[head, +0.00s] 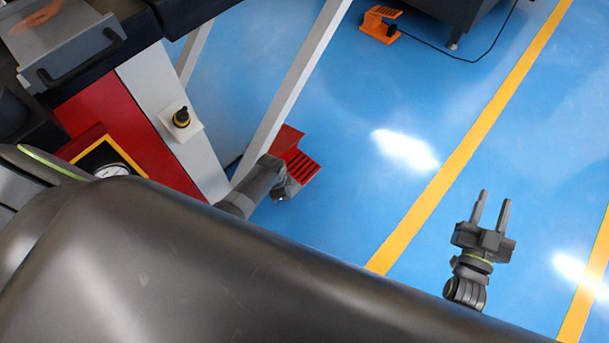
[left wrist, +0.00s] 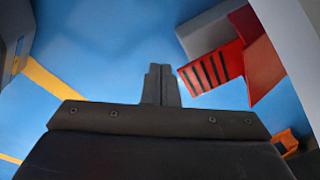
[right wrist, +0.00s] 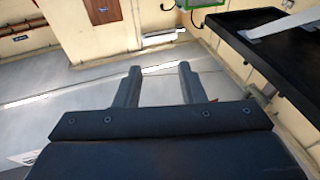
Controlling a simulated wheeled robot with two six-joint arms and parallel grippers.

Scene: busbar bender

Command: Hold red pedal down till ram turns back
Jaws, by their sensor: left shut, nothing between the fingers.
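The red pedal (head: 304,165) with dark slots sits on the blue floor, beside a pale slanted post. It also shows in the left wrist view (left wrist: 212,69), to the right of my left fingertips, with its red hood behind it. My left gripper (left wrist: 161,68) is shut and empty. In the left wrist view a narrow blue gap separates its tips from the pedal; whether they are at the pedal's height I cannot tell. In the head view its arm covers part of the pedal area. My right gripper (head: 493,197) is open and empty over the floor. I cannot make out the ram.
The pale post (head: 295,85) runs close by the pedal. An orange pedal (head: 380,23) with a cable lies farther back. Floor around my right gripper is clear.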

